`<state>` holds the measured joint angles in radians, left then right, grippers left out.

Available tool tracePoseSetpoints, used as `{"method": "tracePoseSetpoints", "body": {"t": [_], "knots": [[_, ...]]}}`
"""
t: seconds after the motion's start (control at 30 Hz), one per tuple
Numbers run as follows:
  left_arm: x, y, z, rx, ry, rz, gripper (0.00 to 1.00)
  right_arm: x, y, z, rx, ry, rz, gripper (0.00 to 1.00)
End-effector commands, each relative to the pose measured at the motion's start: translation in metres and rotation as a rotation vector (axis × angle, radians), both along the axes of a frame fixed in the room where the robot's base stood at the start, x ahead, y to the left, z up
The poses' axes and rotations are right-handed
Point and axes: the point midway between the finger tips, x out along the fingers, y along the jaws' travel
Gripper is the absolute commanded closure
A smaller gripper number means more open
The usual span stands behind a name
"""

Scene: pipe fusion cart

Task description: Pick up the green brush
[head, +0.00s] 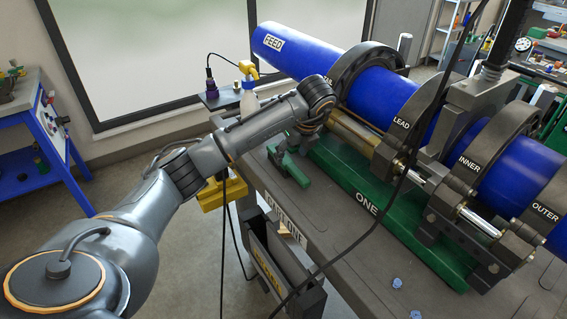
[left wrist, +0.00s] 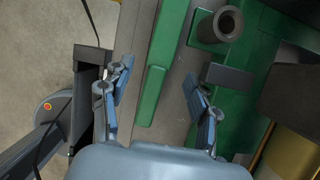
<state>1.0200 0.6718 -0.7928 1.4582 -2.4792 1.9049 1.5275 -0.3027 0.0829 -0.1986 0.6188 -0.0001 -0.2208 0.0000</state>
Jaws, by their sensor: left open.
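The green brush (head: 294,170) lies on the grey cart top, beside the near left end of the green machine base. Part of it is hidden behind my left arm. My left gripper (head: 301,137) is over the brush, mostly hidden by its own wrist. In the left wrist view, my left gripper (left wrist: 157,76) is open. A long green piece (left wrist: 152,95), which looks like the brush, shows between its two fingers with gaps on both sides. I cannot tell the height between fingers and brush. My right gripper is in neither view.
The green machine base (head: 365,205) with blue pipe (head: 380,97) and dark clamp rings stands right of the brush. A spray bottle (head: 248,95) stands behind. A black cable (head: 405,170) hangs across the cart. Blue crumpled bits (head: 397,283) lie on the clear front top.

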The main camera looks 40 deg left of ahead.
Motion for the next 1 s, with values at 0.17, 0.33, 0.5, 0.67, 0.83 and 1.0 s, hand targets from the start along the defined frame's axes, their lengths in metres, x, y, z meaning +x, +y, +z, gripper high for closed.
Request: {"method": "tracePoseSetpoints", "body": {"t": [0.17, 0.33, 0.5, 0.67, 0.83, 1.0], "knots": [[0.001, 0.005, -0.013, -0.001, 0.004, 0.0, 0.4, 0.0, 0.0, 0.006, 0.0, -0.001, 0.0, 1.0], [0.006, 0.014, -0.037, -0.002, 0.003, 0.0, 0.4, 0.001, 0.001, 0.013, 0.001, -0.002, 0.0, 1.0], [0.009, 0.019, -0.05, -0.001, 0.0, 0.0, 0.4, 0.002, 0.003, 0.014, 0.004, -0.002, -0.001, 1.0], [0.009, 0.019, -0.051, -0.001, -0.001, -0.002, 0.4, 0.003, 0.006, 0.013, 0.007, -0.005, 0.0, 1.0], [0.009, 0.019, -0.051, -0.002, -0.001, -0.002, 0.64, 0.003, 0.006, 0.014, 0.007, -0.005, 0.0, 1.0], [0.009, 0.019, -0.051, -0.002, -0.001, -0.002, 0.99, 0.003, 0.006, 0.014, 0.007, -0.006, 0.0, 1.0]]}}
